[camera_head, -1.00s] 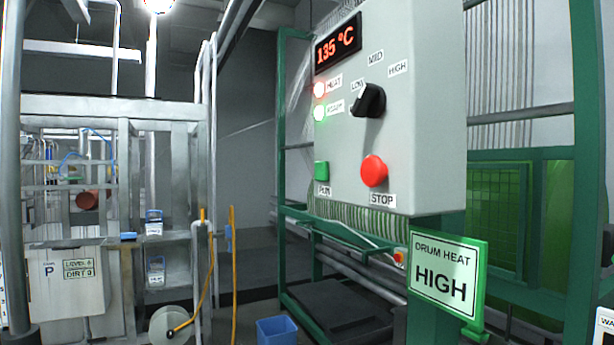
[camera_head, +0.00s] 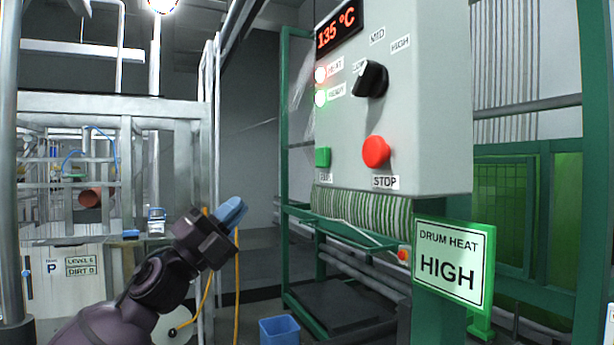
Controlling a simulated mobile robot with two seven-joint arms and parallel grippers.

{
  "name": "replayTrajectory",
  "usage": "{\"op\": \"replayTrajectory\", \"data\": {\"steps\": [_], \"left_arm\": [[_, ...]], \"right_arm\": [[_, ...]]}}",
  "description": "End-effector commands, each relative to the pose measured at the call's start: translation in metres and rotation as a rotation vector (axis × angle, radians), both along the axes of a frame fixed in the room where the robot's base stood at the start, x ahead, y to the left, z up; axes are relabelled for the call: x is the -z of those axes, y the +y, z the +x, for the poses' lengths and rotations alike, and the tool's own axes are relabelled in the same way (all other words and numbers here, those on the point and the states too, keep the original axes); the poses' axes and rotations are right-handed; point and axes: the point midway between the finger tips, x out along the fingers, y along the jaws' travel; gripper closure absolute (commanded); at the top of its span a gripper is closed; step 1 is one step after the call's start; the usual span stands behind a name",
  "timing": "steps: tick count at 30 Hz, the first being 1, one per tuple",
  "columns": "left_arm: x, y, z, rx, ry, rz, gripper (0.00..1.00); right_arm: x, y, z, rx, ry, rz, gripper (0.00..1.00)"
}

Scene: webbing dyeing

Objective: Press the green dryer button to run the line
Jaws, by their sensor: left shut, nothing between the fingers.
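The green button (camera_head: 323,157) sits at the lower left of the grey control box (camera_head: 430,130), above a small label that is hard to read. My left gripper (camera_head: 233,211) is in the lower middle of the head view, left of the box and below the green button. Its blue fingers are shut with nothing between them, apart from the button and pointing up and to the right. My right gripper is not in view.
The red STOP button (camera_head: 376,151) is right of the green one, and a black knob (camera_head: 371,79) is above it. A display (camera_head: 338,27) reads 135 °C. A DRUM HEAT HIGH sign (camera_head: 449,264) hangs below. A blue bin (camera_head: 279,331) stands on the floor.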

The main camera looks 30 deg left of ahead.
Motion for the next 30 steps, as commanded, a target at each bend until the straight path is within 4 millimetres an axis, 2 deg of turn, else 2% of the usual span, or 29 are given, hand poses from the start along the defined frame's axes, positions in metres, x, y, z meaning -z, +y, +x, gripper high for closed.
{"op": "replayTrajectory", "data": {"steps": [1,3,6,9,12,16,21,30], "left_arm": [[-0.029,-0.009,-0.013,-0.008,-0.087,0.099,1.00],[-0.063,-0.021,-0.034,-0.029,-0.198,0.246,1.00],[-0.100,-0.038,-0.063,-0.075,-0.333,0.456,1.00],[-0.121,-0.052,-0.086,-0.140,-0.429,0.658,1.00],[-0.132,-0.061,-0.101,-0.217,-0.481,0.852,1.00],[-0.129,-0.060,-0.106,-0.325,-0.469,1.083,1.00],[-0.110,-0.048,-0.094,-0.414,-0.368,1.282,1.00],[-0.088,-0.037,-0.082,-0.423,-0.234,1.405,1.00]], "right_arm": [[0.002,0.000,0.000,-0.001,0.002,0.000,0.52],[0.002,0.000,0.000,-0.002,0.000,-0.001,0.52],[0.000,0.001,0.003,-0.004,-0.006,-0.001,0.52],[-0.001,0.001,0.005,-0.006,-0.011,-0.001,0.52],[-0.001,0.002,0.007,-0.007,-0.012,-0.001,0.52],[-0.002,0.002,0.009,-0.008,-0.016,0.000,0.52],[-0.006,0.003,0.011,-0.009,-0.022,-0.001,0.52],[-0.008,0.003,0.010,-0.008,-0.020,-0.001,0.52]]}}
